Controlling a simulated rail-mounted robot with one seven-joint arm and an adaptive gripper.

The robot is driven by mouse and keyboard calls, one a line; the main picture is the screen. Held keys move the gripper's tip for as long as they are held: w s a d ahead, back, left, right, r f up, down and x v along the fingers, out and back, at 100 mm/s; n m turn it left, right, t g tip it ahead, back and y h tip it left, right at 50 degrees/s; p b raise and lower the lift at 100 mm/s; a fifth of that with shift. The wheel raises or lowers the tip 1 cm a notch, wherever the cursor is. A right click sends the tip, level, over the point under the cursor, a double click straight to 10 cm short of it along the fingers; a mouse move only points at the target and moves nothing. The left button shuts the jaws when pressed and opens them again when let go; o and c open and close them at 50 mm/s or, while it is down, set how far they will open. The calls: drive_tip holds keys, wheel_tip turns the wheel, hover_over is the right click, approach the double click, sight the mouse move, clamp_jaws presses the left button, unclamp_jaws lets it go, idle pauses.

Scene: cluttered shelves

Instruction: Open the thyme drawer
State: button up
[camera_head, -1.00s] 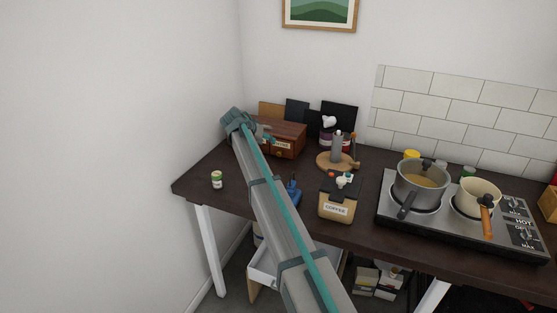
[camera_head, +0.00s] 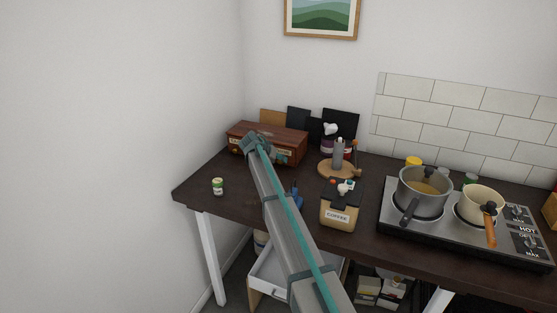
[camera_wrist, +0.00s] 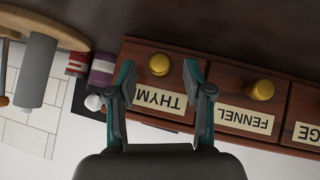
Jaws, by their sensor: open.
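The wooden spice drawer box (camera_head: 290,143) stands at the back left of the dark table, partly behind my arm. In the wrist view, which looks upside down, the thyme drawer (camera_wrist: 146,75) shows a round brass knob (camera_wrist: 159,64) and a cream label, whose last letter is covered by a finger. The drawer looks shut. My gripper (camera_wrist: 160,78) is open, with one finger on each side of the knob in the picture. Whether the fingertips reach beside the knob or stop short of it, I cannot tell. In the head view the fingers are hidden behind my wrist.
The fennel drawer (camera_wrist: 248,98) is right beside thyme in the wrist view, with another drawer beyond. A coffee box (camera_head: 340,209), a wooden board (camera_head: 329,168) and a small can (camera_head: 218,186) stand nearby. A hob with pots (camera_head: 425,187) is at right. The front-left table is fairly clear.

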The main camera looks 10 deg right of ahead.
drive_tip(key=shift+w+d+f, duration=0.3)
drive_tip(key=shift+f, duration=0.05)
clamp_jaws()
